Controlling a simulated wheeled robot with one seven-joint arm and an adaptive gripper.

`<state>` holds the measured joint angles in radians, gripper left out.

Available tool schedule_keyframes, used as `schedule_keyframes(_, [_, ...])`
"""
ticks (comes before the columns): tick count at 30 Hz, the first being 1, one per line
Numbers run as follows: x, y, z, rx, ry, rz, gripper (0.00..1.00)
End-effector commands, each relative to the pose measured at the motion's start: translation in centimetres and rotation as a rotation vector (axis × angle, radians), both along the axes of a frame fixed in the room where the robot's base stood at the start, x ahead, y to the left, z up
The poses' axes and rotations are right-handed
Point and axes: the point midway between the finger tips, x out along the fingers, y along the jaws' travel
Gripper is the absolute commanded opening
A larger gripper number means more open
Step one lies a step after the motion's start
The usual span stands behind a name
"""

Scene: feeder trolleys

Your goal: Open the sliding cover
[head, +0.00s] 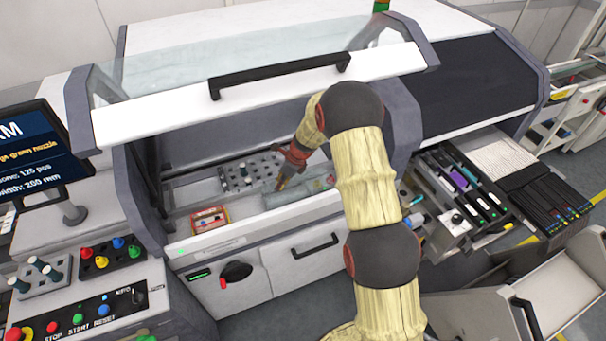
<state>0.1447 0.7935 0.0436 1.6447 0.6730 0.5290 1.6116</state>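The machine's front cover (160,119), a white and clear hood with a long black handle (280,76), stands raised, leaving the bay below it open. My gripper (283,184) points down into this bay, well below the handle and apart from it. Its fingers are small and dark in the head view, so their opening cannot be told. Just under the fingertips lies a grey-green, flat-looking piece (300,192) on the bay floor; I cannot tell whether it is a sliding cover or whether the gripper touches it.
A red and yellow box (209,219) sits at the bay's left front. A nozzle rack (250,170) stands behind my gripper. A drawer front with a black handle (314,244) lies below. A button panel (85,315) is at left, and feeder trolleys (460,195) at right.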

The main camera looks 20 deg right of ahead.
Motion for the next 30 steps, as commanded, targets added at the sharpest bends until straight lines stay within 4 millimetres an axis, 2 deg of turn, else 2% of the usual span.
schedule_keyframes(1, [-0.1, 1.6, 0.3, 0.000, 0.001, 0.004, 0.00])
schedule_keyframes(6, [-0.2, 5.2, 0.3, 0.001, -0.001, 0.003, 0.00])
schedule_keyframes(12, [-0.2, 7.7, 0.2, 0.001, -0.001, 0.000, 0.00])
schedule_keyframes(18, [-0.2, 8.4, 0.1, 0.000, -0.001, 0.000, 0.00])
schedule_keyframes(27, [-0.2, 8.4, 0.0, 0.000, -0.001, 0.000, 0.00])
schedule_keyframes(28, [-0.2, 8.4, 0.0, 0.000, -0.001, 0.000, 0.25])
schedule_keyframes(30, [-0.2, 8.4, 0.0, 0.000, -0.001, 0.000, 0.29])
